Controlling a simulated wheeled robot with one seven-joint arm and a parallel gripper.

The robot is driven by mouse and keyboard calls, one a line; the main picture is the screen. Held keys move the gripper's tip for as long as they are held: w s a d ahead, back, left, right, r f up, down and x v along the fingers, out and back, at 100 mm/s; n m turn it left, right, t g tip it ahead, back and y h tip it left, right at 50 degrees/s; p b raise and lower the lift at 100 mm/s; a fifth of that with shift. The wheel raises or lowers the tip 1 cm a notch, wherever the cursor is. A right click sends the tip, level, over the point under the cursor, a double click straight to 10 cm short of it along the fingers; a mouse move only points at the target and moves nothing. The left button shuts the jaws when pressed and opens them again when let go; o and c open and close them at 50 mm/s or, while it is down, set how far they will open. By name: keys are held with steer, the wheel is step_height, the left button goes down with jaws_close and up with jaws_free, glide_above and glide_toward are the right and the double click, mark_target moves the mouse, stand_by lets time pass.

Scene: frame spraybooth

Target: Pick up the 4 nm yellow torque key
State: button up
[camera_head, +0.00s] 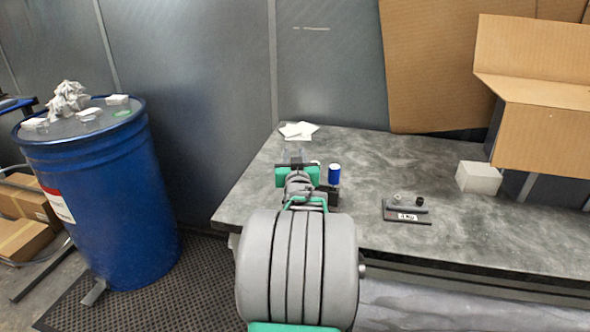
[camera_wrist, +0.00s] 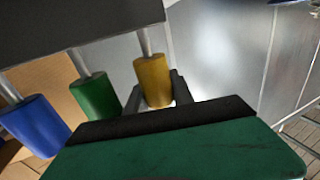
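The yellow torque key (camera_wrist: 153,80) shows in the wrist view as a yellow cylinder handle on a metal shaft that runs into a dark block (camera_wrist: 70,28). A green key (camera_wrist: 95,97) and a blue key (camera_wrist: 35,125) are lined up to its left. My gripper (camera_wrist: 158,92) has its two dark fingers apart, one near each side of the yellow handle; I cannot tell whether they touch it. In the head view my gripper (camera_head: 297,166) is over the table beside the blue key (camera_head: 334,173); my arm hides the yellow key there.
A dark tray (camera_head: 407,213) with small parts, a white block (camera_head: 478,178) and an open cardboard box (camera_head: 540,120) lie right of my arm. White sheets (camera_head: 298,130) lie behind my gripper. A blue drum (camera_head: 110,200) stands left.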

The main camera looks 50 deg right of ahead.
jaws_close()
